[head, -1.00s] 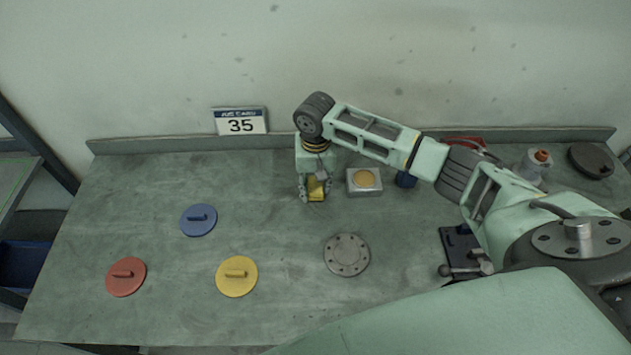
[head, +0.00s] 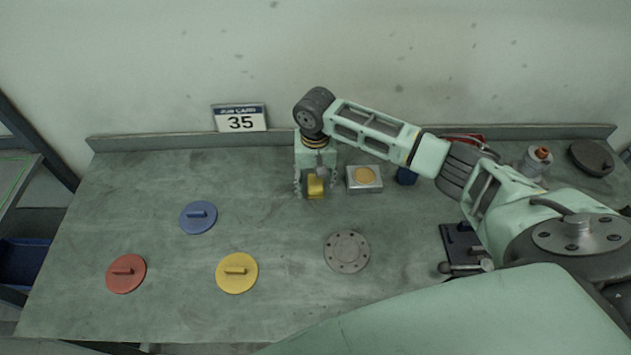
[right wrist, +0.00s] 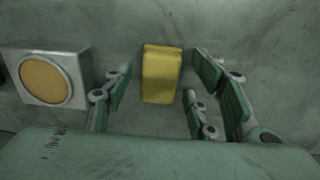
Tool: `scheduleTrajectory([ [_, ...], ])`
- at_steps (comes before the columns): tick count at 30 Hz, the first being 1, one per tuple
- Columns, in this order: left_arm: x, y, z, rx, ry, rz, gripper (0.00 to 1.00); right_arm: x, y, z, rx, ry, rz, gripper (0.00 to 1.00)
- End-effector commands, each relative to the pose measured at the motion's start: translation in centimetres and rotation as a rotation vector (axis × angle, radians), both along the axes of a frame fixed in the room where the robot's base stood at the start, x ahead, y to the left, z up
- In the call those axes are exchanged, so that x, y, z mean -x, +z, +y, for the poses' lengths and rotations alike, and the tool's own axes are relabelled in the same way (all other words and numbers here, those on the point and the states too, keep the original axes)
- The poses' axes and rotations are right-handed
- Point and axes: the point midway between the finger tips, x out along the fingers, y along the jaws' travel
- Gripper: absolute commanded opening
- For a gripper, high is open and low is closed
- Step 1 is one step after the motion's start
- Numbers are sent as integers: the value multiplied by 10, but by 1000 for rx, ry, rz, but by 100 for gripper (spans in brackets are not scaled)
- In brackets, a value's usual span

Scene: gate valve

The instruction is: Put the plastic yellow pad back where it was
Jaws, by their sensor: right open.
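The yellow pad (head: 315,187) is a small yellow block on the bench near the back, left of a grey box with a round yellow top. It also shows in the right wrist view (right wrist: 161,75), standing clear between the spread fingers. My right gripper (head: 316,193) is open over the pad, with a finger on either side and visible gaps to it. The gripper body hides part of the pad in the head view. My left gripper is not in view.
The grey box (head: 365,179) stands close to the right of the gripper. A blue object (head: 406,177) is beyond it. Blue (head: 198,217), red (head: 126,273) and yellow (head: 237,273) handled discs lie left, and a grey flange (head: 347,252) lies in front. The bench between them is clear.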

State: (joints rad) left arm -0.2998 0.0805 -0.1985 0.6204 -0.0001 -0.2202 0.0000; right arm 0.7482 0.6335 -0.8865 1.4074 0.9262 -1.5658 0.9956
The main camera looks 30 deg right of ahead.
Motion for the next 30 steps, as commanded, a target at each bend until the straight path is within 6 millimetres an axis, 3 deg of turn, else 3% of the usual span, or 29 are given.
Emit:
scheduleTrajectory([
  [15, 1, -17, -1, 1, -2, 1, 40, -1, 99, 0, -1, -1, -4, 52],
  [21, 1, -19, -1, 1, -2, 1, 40, 0, 114, 0, -1, 0, 0, 52],
  [30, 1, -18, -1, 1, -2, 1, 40, 0, 116, 0, 0, -1, 0, 52],
])
